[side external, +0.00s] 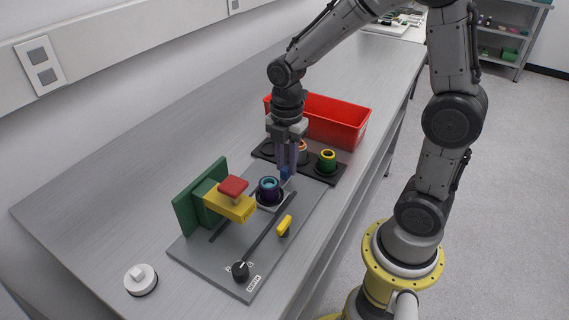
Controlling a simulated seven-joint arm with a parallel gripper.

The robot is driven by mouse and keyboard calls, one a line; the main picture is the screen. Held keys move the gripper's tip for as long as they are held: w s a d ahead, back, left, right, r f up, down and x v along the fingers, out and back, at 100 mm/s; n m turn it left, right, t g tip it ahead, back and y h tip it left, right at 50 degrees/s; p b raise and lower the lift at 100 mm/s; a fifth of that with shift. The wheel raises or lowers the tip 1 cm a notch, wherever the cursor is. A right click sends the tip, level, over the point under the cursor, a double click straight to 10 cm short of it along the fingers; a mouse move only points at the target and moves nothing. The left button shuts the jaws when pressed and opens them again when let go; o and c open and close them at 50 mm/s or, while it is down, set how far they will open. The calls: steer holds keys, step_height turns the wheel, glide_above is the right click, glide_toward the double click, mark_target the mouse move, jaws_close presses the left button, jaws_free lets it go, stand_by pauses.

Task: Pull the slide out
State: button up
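The slide (263,205) is a pale grey block between two dark rails on the grey base plate (225,265). A dark purple ring part with a teal top (269,188) sits on it. A small blue piece (285,174), perhaps the slide's handle, shows just behind the ring. My gripper (287,168) points down at this blue piece, its fingertips overlapping it in the side view. Whether the fingers grip it or only stand around it cannot be told.
A dark tray (327,178) behind my gripper holds several ring parts, including a green and yellow one (327,160). A red bin (336,118) stands behind it. A white button (140,279) is front left.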

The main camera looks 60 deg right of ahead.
steer(key=o, duration=0.4)
step_height(320, 180, up, 14)
stand_by(0.5)
steer(key=s+a+f+m+t, duration=0.1)
steer(key=s+a+m+t, duration=0.2)
steer(key=s+m, duration=1)
steer(key=m+t, duration=0.2)
steer(key=m, duration=0.3)
steer(key=shift+s+f+t, duration=0.3)
steer(key=shift+f, duration=0.1)
